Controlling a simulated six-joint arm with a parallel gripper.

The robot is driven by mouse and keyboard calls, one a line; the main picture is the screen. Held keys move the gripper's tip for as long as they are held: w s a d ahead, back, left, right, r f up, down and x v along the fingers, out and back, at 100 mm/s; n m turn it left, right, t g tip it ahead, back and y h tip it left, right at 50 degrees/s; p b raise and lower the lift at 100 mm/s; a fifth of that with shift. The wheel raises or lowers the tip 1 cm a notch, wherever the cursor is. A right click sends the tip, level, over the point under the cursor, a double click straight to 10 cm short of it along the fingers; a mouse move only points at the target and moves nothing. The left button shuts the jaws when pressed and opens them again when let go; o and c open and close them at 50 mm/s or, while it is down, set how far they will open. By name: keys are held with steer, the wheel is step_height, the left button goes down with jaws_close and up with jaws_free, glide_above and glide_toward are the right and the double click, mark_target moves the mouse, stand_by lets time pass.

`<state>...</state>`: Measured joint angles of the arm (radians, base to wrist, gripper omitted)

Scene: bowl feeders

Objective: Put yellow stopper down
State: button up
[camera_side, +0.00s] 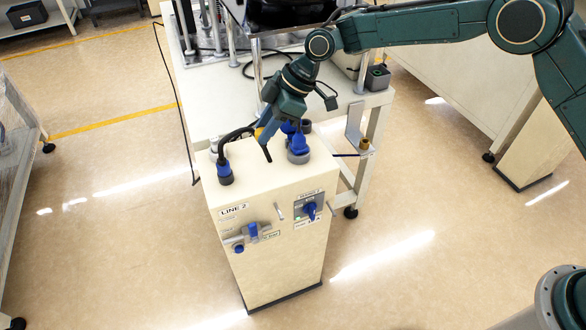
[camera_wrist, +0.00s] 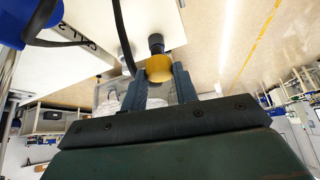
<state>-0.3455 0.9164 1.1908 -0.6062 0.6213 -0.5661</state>
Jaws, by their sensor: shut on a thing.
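A yellow stopper (camera_wrist: 158,68) with a dark knob on its far end sits between the two fingertips of my gripper (camera_wrist: 160,78) in the wrist view. The gripper is shut on it. In the side view my gripper (camera_side: 264,138) points down over the top of the cream LINE 2 cabinet (camera_side: 262,190), between its two blue fittings. Only a small bit of yellow shows beside the fingers there, and I cannot tell whether the stopper touches the cabinet.
A blue-grey plug with a black cable (camera_side: 225,174) stands on the cabinet's left top. A blue fitting (camera_side: 298,147) stands on its right top, close to my gripper. A white bench (camera_side: 210,92) stands behind. A small brown-yellow piece (camera_side: 365,143) is on a bracket at right.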

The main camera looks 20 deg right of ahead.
step_height(320, 180, down, 6)
steer(key=shift+f, duration=0.15)
steer(key=shift+f, duration=2)
steer(key=shift+f, duration=0.1)
steer(key=o, duration=1.1)
steer(key=v, duration=1.2)
steer(key=shift+d, duration=0.1)
